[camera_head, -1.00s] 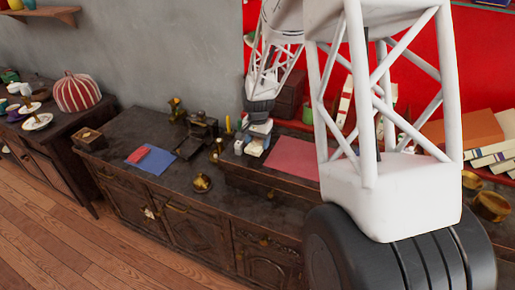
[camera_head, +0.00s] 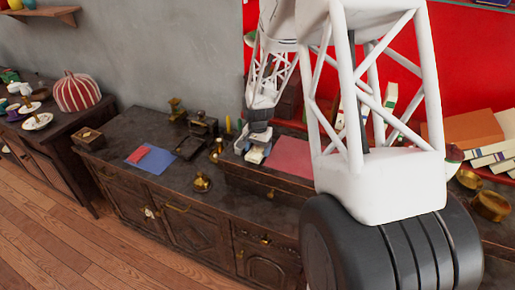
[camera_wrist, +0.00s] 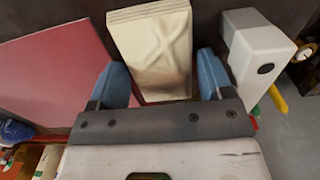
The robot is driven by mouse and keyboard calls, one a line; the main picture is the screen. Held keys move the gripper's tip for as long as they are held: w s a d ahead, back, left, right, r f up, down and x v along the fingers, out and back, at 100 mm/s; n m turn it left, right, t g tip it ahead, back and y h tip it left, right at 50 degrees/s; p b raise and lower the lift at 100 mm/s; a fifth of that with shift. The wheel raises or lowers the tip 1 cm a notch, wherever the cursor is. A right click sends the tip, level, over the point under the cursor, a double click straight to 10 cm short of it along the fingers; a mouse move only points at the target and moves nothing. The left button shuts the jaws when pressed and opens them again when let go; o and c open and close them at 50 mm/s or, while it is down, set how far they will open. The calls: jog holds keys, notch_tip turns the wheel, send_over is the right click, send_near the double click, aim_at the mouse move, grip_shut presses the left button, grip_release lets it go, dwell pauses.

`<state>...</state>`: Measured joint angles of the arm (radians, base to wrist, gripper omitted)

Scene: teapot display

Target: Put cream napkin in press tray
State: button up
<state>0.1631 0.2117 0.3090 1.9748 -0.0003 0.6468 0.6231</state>
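The cream napkin (camera_wrist: 152,45) is a folded, pale block with layered edges at its far end. In the wrist view it lies between the two blue fingertips of my gripper (camera_wrist: 163,78). The fingers are open, with a gap visible on the right side; whether the left one touches cannot be told. In the head view my gripper (camera_head: 257,138) is low over the raised dark shelf, and the napkin (camera_head: 255,154) is partly hidden under it. A dark press (camera_head: 203,125) stands to the left, with what looks like its flat dark tray (camera_head: 188,148) in front.
A white box (camera_wrist: 258,55) with a dark round spot stands close beside my gripper. A red mat (camera_head: 290,156) lies on the other side. A brass bell-like object (camera_head: 201,182) and a blue mat (camera_head: 150,159) are on the lower counter. A yellow candle (camera_head: 228,126) stands near the press.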

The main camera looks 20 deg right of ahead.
aim_at(257, 151)
jog(key=shift+r, duration=0.1)
notch_tip(257, 151, up, 12)
dwell(0.9)
jog(key=shift+s+r, duration=0.1)
jog(key=shift+r, duration=0.05)
dwell(0.4)
jog(key=s+a+r+n+t, duration=0.15)
jog(key=s+a+r, duration=0.35)
jog(key=s, duration=0.5)
jog(key=s+a+r+n, duration=0.2)
jog(key=s+r+n, duration=0.1)
jog(key=s+r, duration=0.5)
jog(key=s+a+n, duration=0.2)
jog(key=s, duration=0.8)
jog(key=s+a+n+t, duration=0.1)
jog(key=s+a+n, duration=0.1)
jog(key=s, duration=0.9)
jog(key=shift+r, duration=0.35)
jog(key=shift+c, duration=0.3)
